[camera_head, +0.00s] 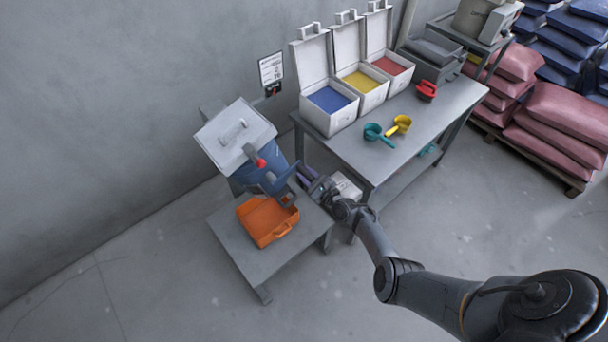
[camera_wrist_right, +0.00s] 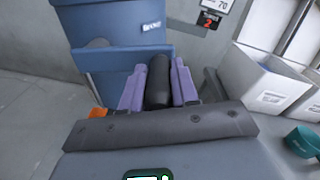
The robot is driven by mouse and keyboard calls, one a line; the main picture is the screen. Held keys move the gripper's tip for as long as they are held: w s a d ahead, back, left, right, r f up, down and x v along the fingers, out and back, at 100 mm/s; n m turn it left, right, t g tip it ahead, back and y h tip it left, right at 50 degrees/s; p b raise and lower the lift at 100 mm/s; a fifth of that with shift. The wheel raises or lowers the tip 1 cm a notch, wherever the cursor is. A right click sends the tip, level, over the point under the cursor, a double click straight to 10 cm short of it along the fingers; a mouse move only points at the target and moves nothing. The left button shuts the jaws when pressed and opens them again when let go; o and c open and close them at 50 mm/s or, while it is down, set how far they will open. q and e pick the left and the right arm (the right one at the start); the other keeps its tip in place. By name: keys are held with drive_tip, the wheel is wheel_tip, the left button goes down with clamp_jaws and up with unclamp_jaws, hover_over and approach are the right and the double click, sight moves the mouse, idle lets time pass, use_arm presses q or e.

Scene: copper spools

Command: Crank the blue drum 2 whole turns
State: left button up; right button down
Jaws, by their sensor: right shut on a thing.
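The blue drum (camera_head: 246,178) stands by the wall under a pale grey lid (camera_head: 222,136); a red knob (camera_head: 261,163) shows at its side. In the right wrist view the drum (camera_wrist_right: 82,27) fills the upper left and carries a small white label. My right gripper (camera_head: 306,176) is beside the drum, on its right. Its purple fingers (camera_wrist_right: 158,88) are shut on a dark, rounded crank handle (camera_wrist_right: 159,80). The rest of the crank is mostly hidden. My left gripper is not in view.
An orange tray (camera_head: 266,222) sits on the low grey stand (camera_head: 235,253) before the drum. To the right, a table (camera_head: 372,161) bears open bins of blue, yellow and red material and coloured scoops. A wall sign (camera_head: 271,72) hangs behind. Open floor lies in front.

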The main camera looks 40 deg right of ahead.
drive_tip(key=shift+d+f+m+b, duration=0.2)
drive_tip(key=shift+f+m+b, duration=0.4)
drive_tip(key=shift+f+m, duration=0.75)
drive_tip(key=shift+m, duration=0.15)
drive_tip(key=c, duration=0.9)
unclamp_jaws()
drive_tip(key=shift+o, duration=0.2)
drive_tip(key=shift+s, duration=0.1)
